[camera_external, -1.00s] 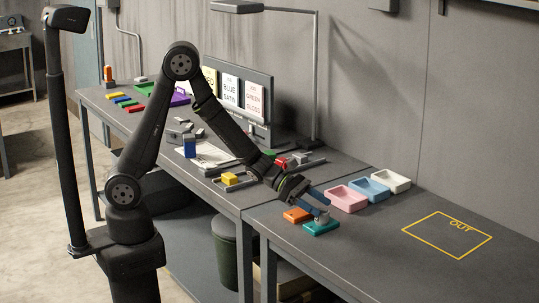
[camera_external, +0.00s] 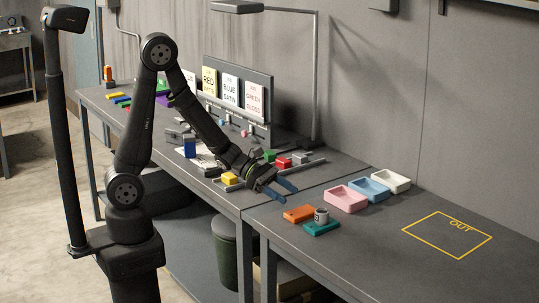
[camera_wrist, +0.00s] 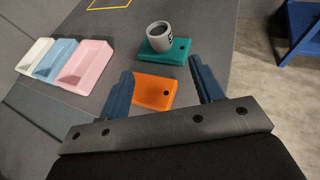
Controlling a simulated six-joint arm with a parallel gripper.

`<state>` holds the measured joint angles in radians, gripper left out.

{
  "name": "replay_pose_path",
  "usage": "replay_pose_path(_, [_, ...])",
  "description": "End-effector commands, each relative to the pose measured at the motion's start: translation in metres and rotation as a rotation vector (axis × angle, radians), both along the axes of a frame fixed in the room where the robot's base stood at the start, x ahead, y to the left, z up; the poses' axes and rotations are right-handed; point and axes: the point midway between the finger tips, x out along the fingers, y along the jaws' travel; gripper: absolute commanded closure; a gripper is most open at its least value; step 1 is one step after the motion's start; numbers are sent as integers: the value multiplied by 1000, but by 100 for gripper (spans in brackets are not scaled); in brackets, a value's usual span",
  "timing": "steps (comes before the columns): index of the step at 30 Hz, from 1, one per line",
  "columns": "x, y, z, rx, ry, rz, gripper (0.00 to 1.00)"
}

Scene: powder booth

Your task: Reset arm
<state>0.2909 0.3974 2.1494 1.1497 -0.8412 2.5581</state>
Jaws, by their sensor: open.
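My gripper (camera_external: 281,189) is open and empty, raised above the bench near the seam between the two tables. Its two blue fingers (camera_wrist: 162,86) show apart in the wrist view, with nothing between them but the view down onto the table. The mug (camera_wrist: 160,36) and the teal block (camera_wrist: 177,52) also show at the top of the wrist view. An orange block (camera_external: 298,214) lies just left of the teal one.
Pink (camera_external: 345,199), blue (camera_external: 369,189) and white (camera_external: 391,181) trays stand in a row at the back. A yellow "OUT" outline (camera_external: 447,236) marks bare table at right. Sign cards (camera_external: 231,88), a lamp post (camera_external: 315,80) and coloured blocks (camera_external: 229,179) stand near my arm.

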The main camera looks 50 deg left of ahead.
Motion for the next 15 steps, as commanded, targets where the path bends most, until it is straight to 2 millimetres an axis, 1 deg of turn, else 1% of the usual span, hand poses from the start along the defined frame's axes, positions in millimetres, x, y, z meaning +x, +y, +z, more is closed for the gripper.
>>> replay_pose_path(1, [4,-12,-7,1,6,-7,40])
replay_pose_path(15, [39,-84,-40,2,3,-7,40])
